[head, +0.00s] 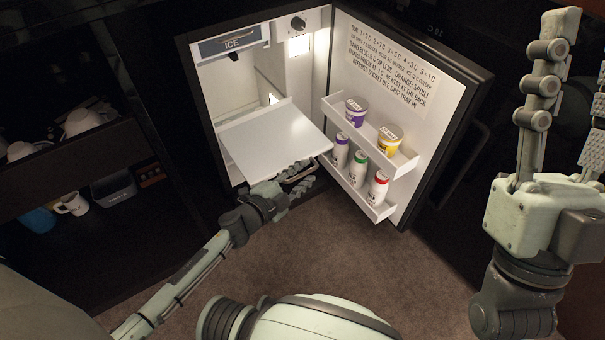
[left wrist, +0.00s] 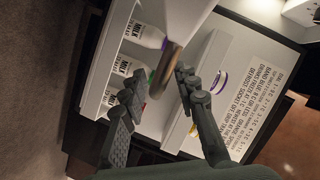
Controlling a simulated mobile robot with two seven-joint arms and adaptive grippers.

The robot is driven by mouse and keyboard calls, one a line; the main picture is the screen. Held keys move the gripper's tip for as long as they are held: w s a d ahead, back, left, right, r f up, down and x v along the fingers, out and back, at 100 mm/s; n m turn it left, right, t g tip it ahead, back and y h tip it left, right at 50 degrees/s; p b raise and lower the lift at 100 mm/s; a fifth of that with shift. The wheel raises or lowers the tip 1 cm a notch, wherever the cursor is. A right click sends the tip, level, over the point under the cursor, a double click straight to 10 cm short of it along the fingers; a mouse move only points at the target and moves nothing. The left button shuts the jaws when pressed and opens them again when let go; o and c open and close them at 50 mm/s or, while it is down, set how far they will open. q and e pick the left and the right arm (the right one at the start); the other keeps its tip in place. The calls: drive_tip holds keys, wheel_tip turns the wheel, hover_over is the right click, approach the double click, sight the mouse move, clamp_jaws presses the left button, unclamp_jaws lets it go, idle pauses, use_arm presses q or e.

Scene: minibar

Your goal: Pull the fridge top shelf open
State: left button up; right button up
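The fridge (head: 190,85) stands with its door open to the right. Its white top shelf (head: 265,140) is flat and empty, and sticks out of the body toward me. A metal handle (head: 298,176) is at the shelf's front edge. My left gripper (head: 290,184) is at this handle, just below the edge. In the left wrist view the handle bar (left wrist: 164,70) shows at the gap between the left gripper's parted fingers (left wrist: 158,100); I cannot tell whether they touch it. My right gripper (head: 583,45) is raised at the far right, fingers apart and empty.
The fridge door (head: 440,120) carries racks with a purple tub (head: 355,112), a yellow tub (head: 389,140) and several bottles (head: 359,168), close right of the shelf. An ICE compartment (head: 230,42) is above. Dark shelving with cups (head: 73,203) stands left. The carpet in front is clear.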

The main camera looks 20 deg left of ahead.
sight(294, 163)
use_arm(q)
drive_tip(key=shift+c, duration=0.6)
clamp_jaws()
drive_tip(key=w+a, duration=0.2)
drive_tip(key=a, duration=0.1)
drive_tip(key=shift+w+a, duration=0.15)
drive_tip(key=shift+w, duration=0.15)
drive_tip(key=shift+o, duration=0.6)
unclamp_jaws()
drive_tip(key=shift+s, duration=0.1)
